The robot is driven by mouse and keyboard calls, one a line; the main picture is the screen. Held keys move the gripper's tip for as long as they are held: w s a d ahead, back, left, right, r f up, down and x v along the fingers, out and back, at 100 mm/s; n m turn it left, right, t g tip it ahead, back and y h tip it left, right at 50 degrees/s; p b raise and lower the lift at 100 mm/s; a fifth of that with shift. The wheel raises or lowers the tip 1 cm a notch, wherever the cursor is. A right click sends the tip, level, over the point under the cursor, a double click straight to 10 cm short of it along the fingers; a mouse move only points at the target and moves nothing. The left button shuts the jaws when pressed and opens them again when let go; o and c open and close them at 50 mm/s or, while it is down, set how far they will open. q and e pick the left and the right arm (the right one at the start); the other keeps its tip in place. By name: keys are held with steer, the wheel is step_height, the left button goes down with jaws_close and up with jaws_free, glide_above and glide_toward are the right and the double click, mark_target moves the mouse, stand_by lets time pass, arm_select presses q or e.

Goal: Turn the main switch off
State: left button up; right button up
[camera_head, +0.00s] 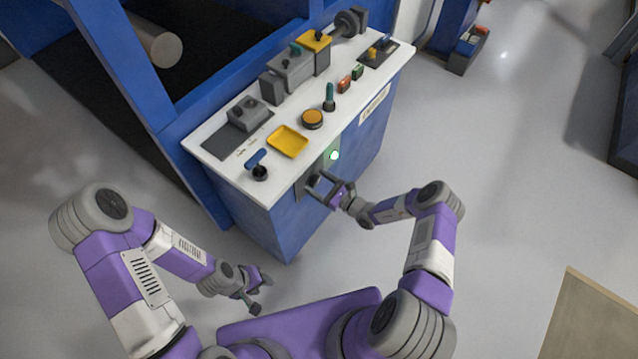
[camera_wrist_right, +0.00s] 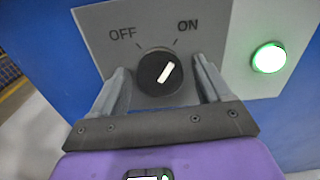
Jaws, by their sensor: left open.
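The main switch is a round black knob (camera_wrist_right: 160,72) with a white mark, on a grey plate (camera_wrist_right: 105,28) labelled OFF at left and ON at right. Its white mark points up and right, toward ON. My right gripper (camera_wrist_right: 165,88) is open, with one finger on each side of the knob and visible gaps to it. In the head view my right gripper (camera_head: 318,188) is at the front face of the blue cabinet, hiding the knob. A green lamp (camera_wrist_right: 269,57) right of the plate is lit. My left gripper (camera_head: 254,290) is open and empty, low in front of the cabinet.
The blue cabinet (camera_head: 290,228) has a white top (camera_head: 222,160) carrying a blue-handled lever (camera_head: 256,160), a yellow tray (camera_head: 288,141), an orange button (camera_head: 312,119) and a green-handled lever (camera_head: 329,98). The grey floor (camera_head: 520,190) to the right is clear.

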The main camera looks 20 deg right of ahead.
steer(key=c, duration=0.9)
steer(key=shift+c, duration=0.2)
steer(key=n+p, duration=0.2)
steer(key=n, duration=0.4)
steer(key=shift+n, duration=0.4)
steer(key=n+p, duration=0.2)
steer(key=n, duration=0.2)
steer(key=shift+f+n+p, duration=0.1)
steer(key=shift+n+p, duration=0.45)
steer(key=shift+n, duration=1.15)
steer(key=o, duration=1.1)
steer(key=shift+c, duration=0.2)
